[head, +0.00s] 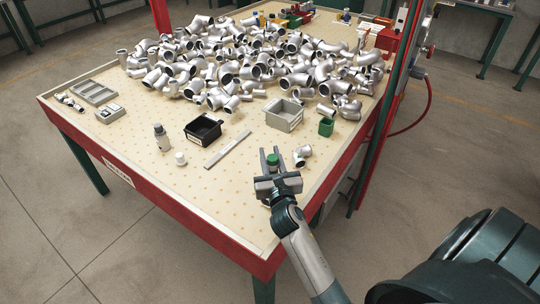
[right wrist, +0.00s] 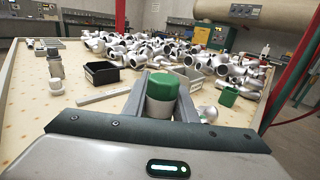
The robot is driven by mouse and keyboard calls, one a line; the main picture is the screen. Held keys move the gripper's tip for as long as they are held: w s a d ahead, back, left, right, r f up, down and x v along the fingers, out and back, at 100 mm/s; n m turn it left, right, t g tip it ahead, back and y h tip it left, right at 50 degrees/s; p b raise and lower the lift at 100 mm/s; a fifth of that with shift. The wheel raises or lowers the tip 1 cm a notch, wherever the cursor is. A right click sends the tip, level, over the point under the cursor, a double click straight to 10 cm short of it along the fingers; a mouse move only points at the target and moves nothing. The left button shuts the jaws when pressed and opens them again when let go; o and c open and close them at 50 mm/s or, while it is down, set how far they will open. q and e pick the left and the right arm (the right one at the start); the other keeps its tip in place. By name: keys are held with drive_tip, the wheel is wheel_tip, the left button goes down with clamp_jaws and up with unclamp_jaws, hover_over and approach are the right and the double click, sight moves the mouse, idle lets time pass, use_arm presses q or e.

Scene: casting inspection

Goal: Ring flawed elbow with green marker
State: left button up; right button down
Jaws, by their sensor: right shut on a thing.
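My right gripper (head: 270,163) is over the front right part of the table, its fingers shut on the green marker (head: 272,159). In the right wrist view the marker (right wrist: 162,95) has a green top and a pale grey body and sits between the two fingers. A single shiny silver elbow (head: 302,154) lies just to the right of the fingers, apart from the pile. It also shows in the right wrist view (right wrist: 208,113), partly hidden behind the right finger. I cannot make out a flaw on it. My left gripper is not in view.
A large pile of silver elbows (head: 262,68) covers the table's back. In front stand a black bin (head: 203,130), a grey box (head: 285,115), a small green bin (head: 326,127), a flat ruler-like bar (head: 228,149) and a bottle (head: 161,136).

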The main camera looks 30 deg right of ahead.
drive_tip(key=shift+f+b, duration=0.4)
drive_tip(key=shift+f, duration=0.15)
idle(0.7)
drive_tip(key=shift+f, duration=0.15)
idle(1.6)
drive_tip(key=shift+p, duration=0.3)
wheel_tip(320, 180, up, 7)
drive_tip(key=p, duration=0.7)
idle(0.7)
drive_tip(key=s+a+r+n+y+b, duration=0.2)
drive_tip(key=s+a+y+b, duration=0.1)
drive_tip(key=s+a, duration=0.5)
drive_tip(key=s+a+r+n+t+y+b, duration=0.1)
drive_tip(key=s+a+r+n+y+b, duration=0.1)
drive_tip(key=s+a, duration=0.6)
drive_tip(key=shift+s+a+y+b, duration=0.35)
drive_tip(key=shift+a+y+b, duration=0.2)
drive_tip(key=shift+y, duration=0.35)
